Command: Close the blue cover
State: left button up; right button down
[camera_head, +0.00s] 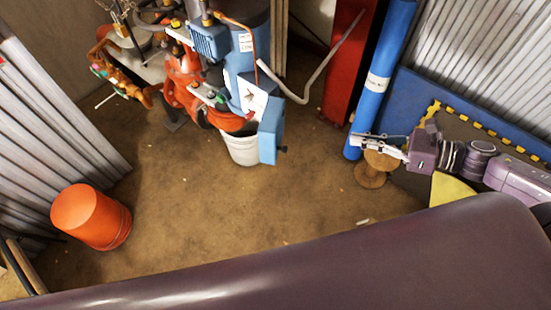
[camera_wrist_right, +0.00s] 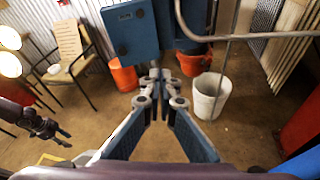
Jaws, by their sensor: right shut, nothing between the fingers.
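The blue cover (camera_head: 271,131) is a flat panel on the blue unit (camera_head: 249,82) at the top centre of the head view. It stands out from the unit, with a small dark knob low on its edge. It also shows in the right wrist view as a blue panel (camera_wrist_right: 130,32), top left of centre. My right gripper (camera_head: 360,137) is shut and empty, to the right of the cover and apart from it. Its fingertips (camera_wrist_right: 155,74) meet below the cover in the wrist view. My left gripper (camera_wrist_right: 60,137) appears small at the left there; its jaws are unclear.
A white bucket (camera_head: 241,149) stands below the unit. A blue pipe (camera_head: 379,80) and a wooden spool (camera_head: 374,171) are by my right gripper. A grey bent rail (camera_head: 312,85) lies between gripper and unit. An orange bucket (camera_head: 91,217) stands left; the middle floor is clear.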

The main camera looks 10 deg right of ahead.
jog(key=s+a+r+n+g+y, duration=0.1)
jog(key=s+a+r+n+g, duration=0.15)
jog(key=a+n, duration=0.2)
jog(key=b, duration=0.2)
send_near(277, 145)
jog(key=shift+y, duration=0.4)
jog(key=p+x, duration=0.2)
jog(key=x, duration=0.3)
jog(key=shift+a, duration=0.3)
pick_arm(q)
jog(key=shift+a+r+p, duration=0.25)
jog(key=shift+r+p, duration=0.05)
jog(key=shift+p, duration=0.05)
pick_arm(e)
jog(key=shift+w+a+f, duration=0.15)
jog(key=shift+a, duration=0.25)
pick_arm(q)
jog(key=shift+r, duration=0.1)
